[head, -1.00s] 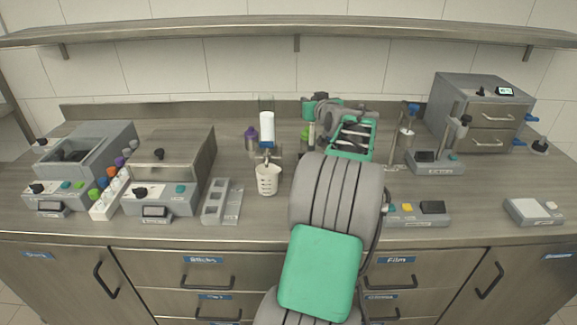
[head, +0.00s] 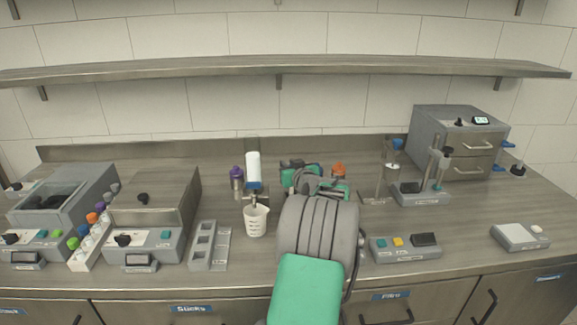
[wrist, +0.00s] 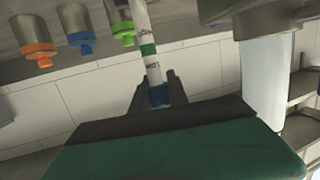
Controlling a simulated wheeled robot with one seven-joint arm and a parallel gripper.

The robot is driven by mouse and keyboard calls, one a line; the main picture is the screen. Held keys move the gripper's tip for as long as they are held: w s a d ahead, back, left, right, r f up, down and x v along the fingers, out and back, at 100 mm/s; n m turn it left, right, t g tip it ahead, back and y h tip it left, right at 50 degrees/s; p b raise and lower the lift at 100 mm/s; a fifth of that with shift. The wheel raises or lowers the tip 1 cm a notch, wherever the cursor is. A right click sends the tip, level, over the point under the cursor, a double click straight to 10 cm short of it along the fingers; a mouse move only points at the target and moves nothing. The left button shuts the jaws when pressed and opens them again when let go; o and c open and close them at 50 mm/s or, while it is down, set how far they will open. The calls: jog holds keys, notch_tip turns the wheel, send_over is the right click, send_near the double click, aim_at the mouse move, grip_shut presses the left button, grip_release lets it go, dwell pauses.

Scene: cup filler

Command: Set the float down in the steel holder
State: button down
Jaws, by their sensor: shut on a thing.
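The float is a slim white tube (wrist: 149,57) with a green band and a blue lower part. In the wrist view my gripper (wrist: 158,93) is shut on its blue part, and the tube runs up out of the frame. In the head view my gripper is largely hidden behind my grey wrist, at the back middle of the bench. Several steel cylinders with coloured caps show in the wrist view: orange (wrist: 37,52), blue (wrist: 82,41) and green (wrist: 124,34). Which piece is the steel holder I cannot tell. Contact between float and holder is not visible.
A white-topped dispenser (head: 253,168) stands left of my gripper over a white cup (head: 256,221). A purple-capped cylinder (head: 237,180) is beside it. A stand (head: 394,160) and grey devices are to the right. A slotted grey tray (head: 208,245) lies front left.

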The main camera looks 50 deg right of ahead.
jog(key=shift+f, duration=0.25)
jog(key=c, duration=1.3)
grip_release()
jog(key=shift+r, duration=0.1)
jog(key=b+v, duration=0.1)
jog(key=v, duration=1.1)
jog(key=shift+r+b, duration=0.1)
jog(key=shift+b, duration=0.25)
